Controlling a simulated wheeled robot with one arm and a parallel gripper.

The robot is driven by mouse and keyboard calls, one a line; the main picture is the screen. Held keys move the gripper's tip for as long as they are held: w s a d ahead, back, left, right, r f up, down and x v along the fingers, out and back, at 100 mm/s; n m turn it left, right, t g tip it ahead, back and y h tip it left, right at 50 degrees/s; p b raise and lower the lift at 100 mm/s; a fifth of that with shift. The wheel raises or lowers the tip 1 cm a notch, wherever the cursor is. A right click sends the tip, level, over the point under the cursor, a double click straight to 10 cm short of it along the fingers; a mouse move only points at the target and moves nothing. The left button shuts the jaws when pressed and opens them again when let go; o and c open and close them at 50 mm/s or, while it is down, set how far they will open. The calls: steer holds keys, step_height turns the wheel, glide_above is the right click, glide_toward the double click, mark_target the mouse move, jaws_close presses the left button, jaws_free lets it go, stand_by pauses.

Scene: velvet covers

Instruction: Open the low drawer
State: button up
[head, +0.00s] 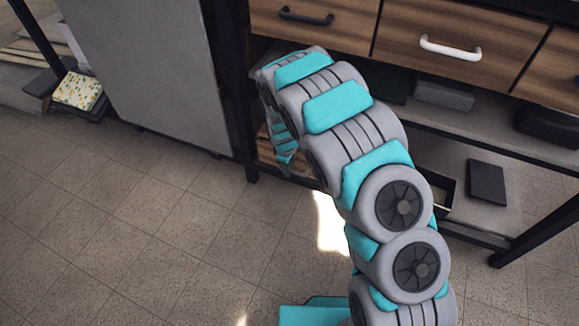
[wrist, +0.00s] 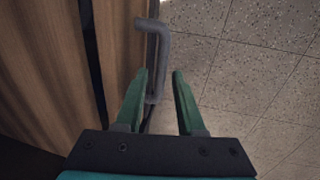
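The low drawer shows in the wrist view as a brown wood front (wrist: 118,45) on the left. Its grey bar handle (wrist: 160,55) stands out from that front and runs down between the fingers, close to the left one. My gripper (wrist: 161,75) is open, with its two green fingers on either side of the handle. The right finger is clear of the bar; whether the left one touches it I cannot tell. In the head view my arm hides most of the low drawer, and its handle cannot be made out there.
Upper wooden drawers carry a black handle (head: 306,16) and a white handle (head: 450,48). A lower shelf holds a grey box (head: 444,94) and a dark box (head: 548,124). A grey panel (head: 150,70) stands at left. The tiled floor (head: 150,230) in front is clear.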

jaws_close()
stand_by(1.1)
